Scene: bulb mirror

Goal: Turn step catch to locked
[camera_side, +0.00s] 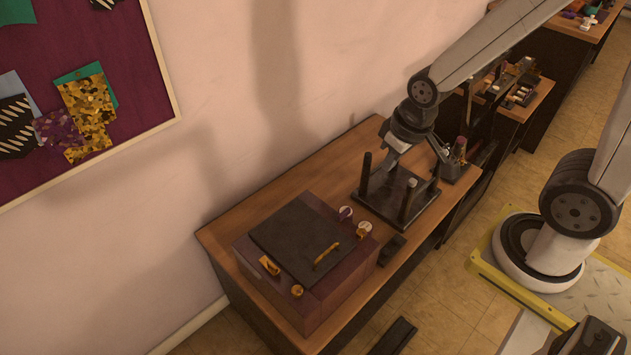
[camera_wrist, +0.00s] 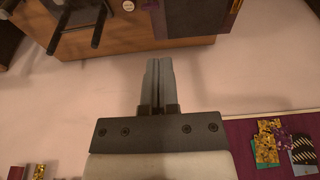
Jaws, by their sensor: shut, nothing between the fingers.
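A purple box (camera_side: 330,297) with a dark lid (camera_side: 295,238) and a gold bar handle (camera_side: 326,255) stands on the wooden bench. A gold fitting (camera_side: 270,265) and a round gold knob (camera_side: 297,290) sit along its lower left edge. Two pale dials, one with a purple piece (camera_side: 345,213) and one with a gold piece (camera_side: 364,228), sit at its right corner. I cannot tell which fitting is the step catch. My gripper (camera_side: 388,160) is over the bench, up and right of the box and apart from it. Its fingers (camera_wrist: 159,62) are shut and empty in the wrist view.
A dark stand with upright posts (camera_side: 398,196) is on the bench close to my gripper; it also shows in the wrist view (camera_wrist: 75,18). The wall rises behind the bench (camera_side: 325,165).

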